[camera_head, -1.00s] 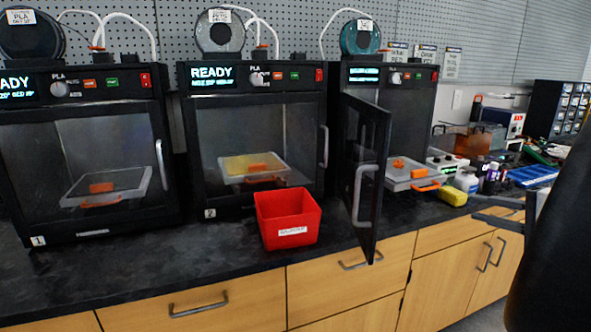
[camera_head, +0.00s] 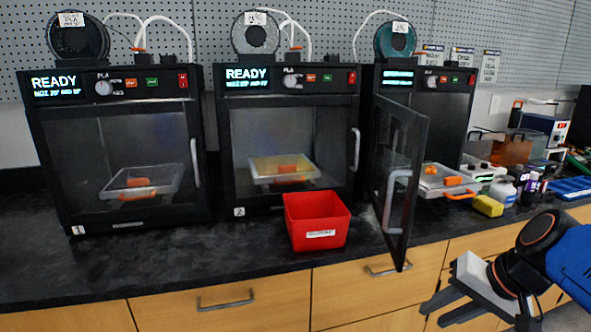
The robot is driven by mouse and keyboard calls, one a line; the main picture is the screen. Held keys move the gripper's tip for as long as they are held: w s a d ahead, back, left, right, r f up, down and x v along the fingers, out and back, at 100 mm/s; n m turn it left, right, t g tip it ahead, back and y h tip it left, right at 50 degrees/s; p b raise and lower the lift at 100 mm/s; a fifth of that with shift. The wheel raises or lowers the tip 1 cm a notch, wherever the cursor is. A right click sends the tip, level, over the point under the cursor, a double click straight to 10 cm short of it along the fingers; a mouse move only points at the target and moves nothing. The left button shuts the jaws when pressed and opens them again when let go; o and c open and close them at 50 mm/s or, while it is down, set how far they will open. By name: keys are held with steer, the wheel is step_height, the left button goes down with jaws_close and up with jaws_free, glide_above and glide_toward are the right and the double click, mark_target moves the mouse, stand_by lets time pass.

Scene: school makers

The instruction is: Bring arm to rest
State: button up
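My gripper (camera_head: 438,310) is at the lower right, in front of the wooden cabinet fronts and below the counter's edge. Its two dark fingers point left with a gap between them, and nothing shows in the gap. Its pale body joins a black and orange wrist and a blue arm link at the right edge. The gripper is apart from the counter and from the open printer door (camera_head: 407,170).
Three black printers line the counter (camera_head: 130,265); the third printer's door stands open toward me. A red bin (camera_head: 317,225) sits before the second printer (camera_head: 290,130). The front left counter is clear.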

steer(key=shift+s+d+f+n+h, duration=0.1)
steer(key=shift+s+f+n+h, duration=0.25)
steer(key=shift+s+n+h, duration=0.45)
steer(key=shift+s+d+f+n+h, duration=0.1)
steer(key=shift+s+f+n+h, duration=0.35)
steer(key=shift+s+n, duration=0.55)
steer(key=shift+s+f+n+h, duration=0.25)
steer(key=shift+s+n+h, duration=0.5)
steer(key=shift+s+n, duration=0.15)
